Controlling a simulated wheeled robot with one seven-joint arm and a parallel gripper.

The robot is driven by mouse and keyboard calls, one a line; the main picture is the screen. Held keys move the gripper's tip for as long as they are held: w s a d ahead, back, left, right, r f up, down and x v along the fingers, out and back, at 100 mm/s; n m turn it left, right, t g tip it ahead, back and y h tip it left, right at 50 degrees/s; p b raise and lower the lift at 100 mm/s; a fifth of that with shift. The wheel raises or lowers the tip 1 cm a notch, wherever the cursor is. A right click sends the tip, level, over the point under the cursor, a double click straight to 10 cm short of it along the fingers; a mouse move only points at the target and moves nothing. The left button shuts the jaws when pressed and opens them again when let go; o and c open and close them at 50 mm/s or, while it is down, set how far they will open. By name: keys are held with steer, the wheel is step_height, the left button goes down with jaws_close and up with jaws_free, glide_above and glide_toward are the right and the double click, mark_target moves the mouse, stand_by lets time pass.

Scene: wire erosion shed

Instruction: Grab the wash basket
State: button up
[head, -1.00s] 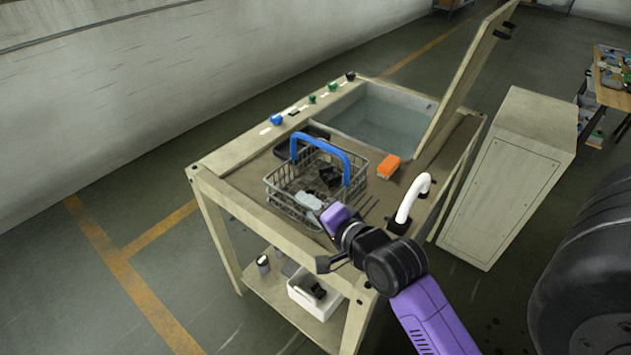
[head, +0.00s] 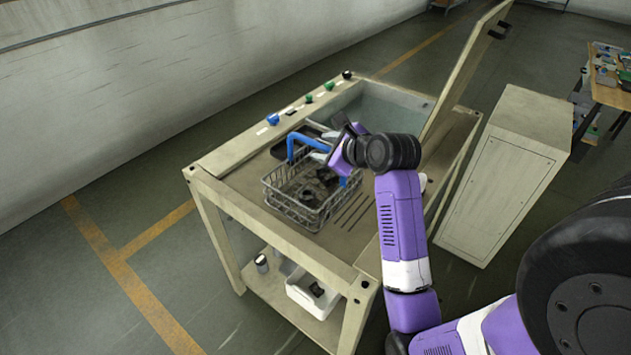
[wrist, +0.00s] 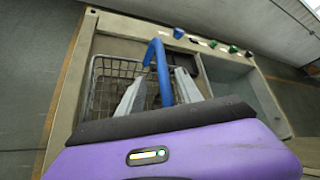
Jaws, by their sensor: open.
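The wash basket (head: 312,213) is a grey wire basket with a raised blue handle (head: 297,146). It stands on the bench top, left of the open tank, with dark parts inside. In the wrist view the basket (wrist: 103,85) lies ahead, and its blue handle (wrist: 160,70) rises between the two pale fingers of my gripper (wrist: 158,86). My gripper (head: 322,150) is open and at the handle from the right side. I cannot tell whether a finger touches the handle. My wrist and arm hide part of the handle and the basket's right side in the head view.
The tank (head: 385,105) has a raised lid (head: 465,70) close to the right of my arm. Knobs line the back ledge (head: 240,140). A white bin (head: 316,297) sits on the lower shelf. A tall cabinet (head: 505,180) stands to the right.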

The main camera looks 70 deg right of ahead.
mark_target(316, 143)
steer(key=x, duration=0.3)
steer(key=shift+w+d+r+p, duration=0.15)
steer(key=shift+w+d+p, duration=0.15)
steer(key=shift+p, duration=0.05)
steer(key=shift+w+d+f, duration=0.2)
steer(key=shift+w+f, duration=0.15)
jaws_close()
stand_by(0.8)
steer(key=shift+r, duration=0.25)
